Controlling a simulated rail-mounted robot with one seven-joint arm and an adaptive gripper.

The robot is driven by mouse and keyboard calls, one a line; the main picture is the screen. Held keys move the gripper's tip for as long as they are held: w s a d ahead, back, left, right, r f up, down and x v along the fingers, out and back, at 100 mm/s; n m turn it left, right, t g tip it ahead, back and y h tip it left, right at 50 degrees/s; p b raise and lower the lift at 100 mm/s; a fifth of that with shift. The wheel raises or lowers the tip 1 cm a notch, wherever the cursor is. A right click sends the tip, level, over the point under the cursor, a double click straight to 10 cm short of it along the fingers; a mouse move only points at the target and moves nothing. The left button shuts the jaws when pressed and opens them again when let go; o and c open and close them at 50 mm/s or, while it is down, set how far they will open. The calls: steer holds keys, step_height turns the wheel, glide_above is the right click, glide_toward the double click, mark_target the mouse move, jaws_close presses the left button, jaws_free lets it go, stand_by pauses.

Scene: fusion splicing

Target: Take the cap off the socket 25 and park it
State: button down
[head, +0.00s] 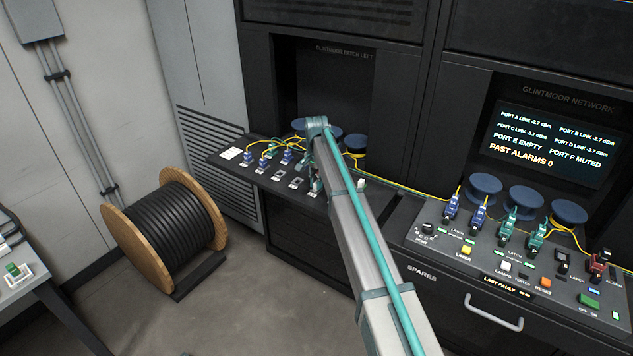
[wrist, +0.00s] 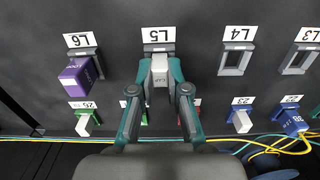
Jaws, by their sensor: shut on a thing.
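My gripper (wrist: 160,77) is shut on a pale grey cap (wrist: 160,70) with lettering on it, at the slot marked L5 (wrist: 157,47) in the wrist view. The cap overlaps the lower part of that slot; I cannot tell whether it is seated in it or just in front. Below, a row of coloured sockets runs along the panel. A green socket with a white cap (wrist: 87,123) is at the left; its small upside-down label cannot be read surely. Green and red sockets behind my fingers are mostly hidden, so I cannot single out socket 25. In the head view my arm hides most of the gripper.
A purple plug (wrist: 82,77) fills L6. L4 (wrist: 235,62) and L3 (wrist: 299,62) look empty. A blue socket with a white cap (wrist: 242,121) and a blue plug (wrist: 290,122) are at lower right, with yellow cables (wrist: 275,147) close by.

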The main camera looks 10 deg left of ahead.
steer(key=c, duration=1.1)
jaws_free()
